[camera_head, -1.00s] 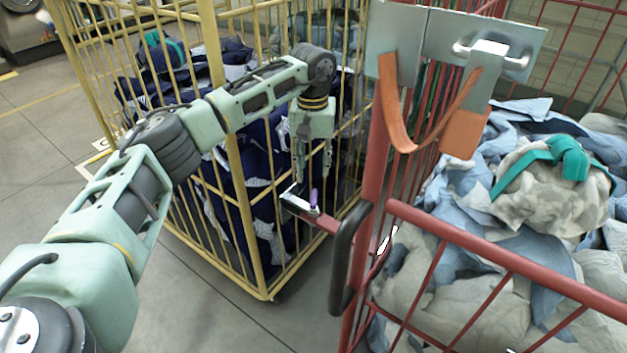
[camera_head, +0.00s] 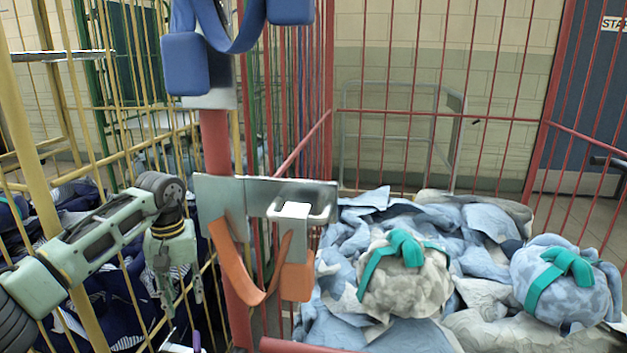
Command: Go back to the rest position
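My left gripper (camera_head: 178,288) hangs pointing down in front of the yellow cage's bars, left of the red cage's post. Nothing shows between its fingers, but they are too small and dark to tell how far apart they are. A grey-white bundle tied with a green strap (camera_head: 405,280) and a blue bundle with a green strap (camera_head: 565,282) lie on loose cloth in the red cage. An orange strap (camera_head: 240,270) hangs from a metal plate on the red post. A blue strap (camera_head: 235,35) hangs from a plate above it.
The red cage (camera_head: 430,113) with blue and grey cloth fills the right side. A yellow cage (camera_head: 60,240) with dark blue cloth stands at the left, close behind my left arm. A pale wall and a dark door (camera_head: 600,80) are behind.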

